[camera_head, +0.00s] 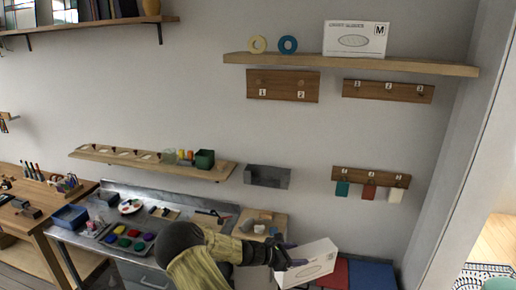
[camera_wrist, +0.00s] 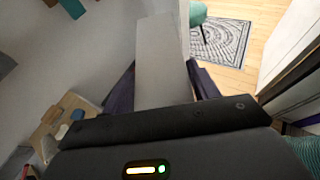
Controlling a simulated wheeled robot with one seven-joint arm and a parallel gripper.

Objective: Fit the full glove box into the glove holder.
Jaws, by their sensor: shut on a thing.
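My gripper (camera_head: 287,257) is shut on a white glove box (camera_head: 312,266) with an oval mark on its face, held low at the right of the bench. In the wrist view the box (camera_wrist: 162,60) stands between the two dark fingers, its pale side toward the camera. The grey glove holder (camera_head: 267,177) is fixed to the wall, above and to the left of the held box, and looks empty. A second white glove box (camera_head: 355,39), marked M, stands on the high wall shelf. I cannot tell how full either box is.
A wooden shelf (camera_head: 150,162) with a green cup is left of the holder. A hook rail (camera_head: 371,177) with coloured tags hangs to its right. The bench (camera_head: 100,238) below carries paints and trays. Blue and red items lie at the lower right. The wall around the holder is clear.

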